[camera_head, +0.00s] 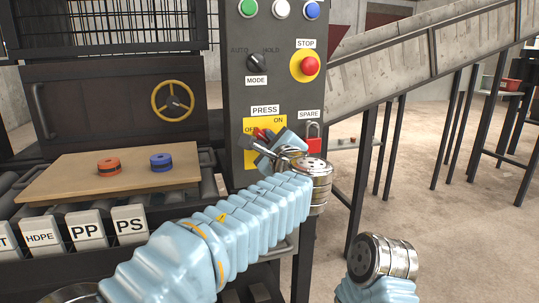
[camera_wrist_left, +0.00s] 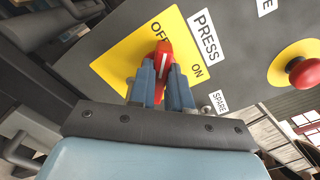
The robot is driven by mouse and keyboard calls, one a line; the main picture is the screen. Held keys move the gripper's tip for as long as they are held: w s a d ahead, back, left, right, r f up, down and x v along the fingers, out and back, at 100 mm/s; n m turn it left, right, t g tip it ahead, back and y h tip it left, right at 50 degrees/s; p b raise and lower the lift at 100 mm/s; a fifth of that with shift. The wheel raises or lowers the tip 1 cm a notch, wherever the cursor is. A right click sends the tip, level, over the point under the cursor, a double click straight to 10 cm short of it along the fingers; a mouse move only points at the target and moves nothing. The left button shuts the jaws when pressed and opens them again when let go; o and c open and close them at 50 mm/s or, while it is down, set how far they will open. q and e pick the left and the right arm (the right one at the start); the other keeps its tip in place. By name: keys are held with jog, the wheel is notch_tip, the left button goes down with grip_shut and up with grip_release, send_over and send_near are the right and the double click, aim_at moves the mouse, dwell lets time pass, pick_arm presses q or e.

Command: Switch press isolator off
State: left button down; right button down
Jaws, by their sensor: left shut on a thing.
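The press isolator is a red handle on a yellow plate (camera_head: 249,155) marked OFF and ON, below the PRESS label on the dark control panel. In the left wrist view its red handle (camera_wrist_left: 163,55) sits between the fingers of my left gripper (camera_wrist_left: 164,82), which is shut on it. The white line on the handle points toward the OFF side. In the head view my left gripper (camera_head: 264,147) covers part of the handle and plate.
A red padlock (camera_head: 314,142) under the SPARE label is close to the right of my left gripper. A red STOP button (camera_head: 310,66) and a MODE knob (camera_head: 257,62) are above. A board (camera_head: 120,176) with an orange and a blue puck lies left.

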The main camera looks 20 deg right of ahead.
pick_arm(q)
jog(key=shift+a+f+n+b, duration=0.1)
jog(key=shift+f+n+b, duration=0.1)
jog(key=shift+n+b, duration=1.6)
jog(key=shift+f+n+b, duration=0.2)
jog(key=shift+n+b, duration=0.95)
jog(key=shift+n, duration=1.25)
jog(key=c, duration=1.1)
grip_release()
jog(key=shift+r, duration=0.1)
jog(key=shift+o, duration=0.2)
